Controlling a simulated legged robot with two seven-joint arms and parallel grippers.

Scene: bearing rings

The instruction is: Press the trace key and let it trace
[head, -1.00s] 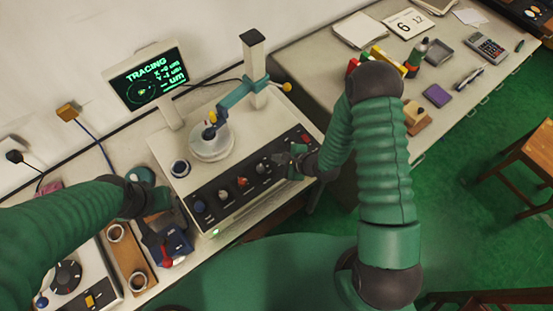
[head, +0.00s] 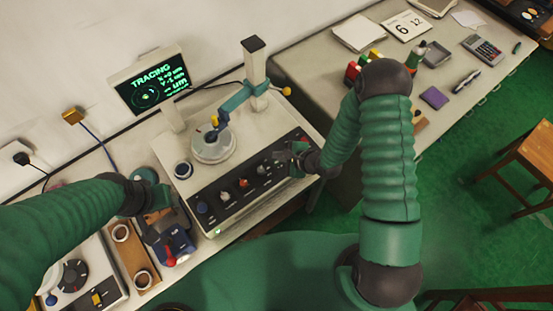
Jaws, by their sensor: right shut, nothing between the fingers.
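The measuring machine (head: 195,188) stands on the bench with a dark front panel (head: 220,196) of knobs and keys. A round pale part (head: 213,147) sits on its turntable, with the blue-green probe arm (head: 235,101) reaching over it from the column. The screen (head: 151,80) reads TRACING, with X, Y and um values beside a round plot. My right gripper (head: 278,155) is shut and empty at the right part of the panel; I cannot tell if it touches a key. The trace key is not clearly made out. My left gripper (head: 147,198) is left of the machine, its fingers hard to make out.
A blue block with a red-handled lever (head: 174,246) and a wooden tray with rings (head: 131,257) lie below my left gripper. A dial box (head: 82,283) is at lower left. The right bench holds a calculator (head: 482,48) and a purple pad (head: 434,97). A stool (head: 530,160) stands right.

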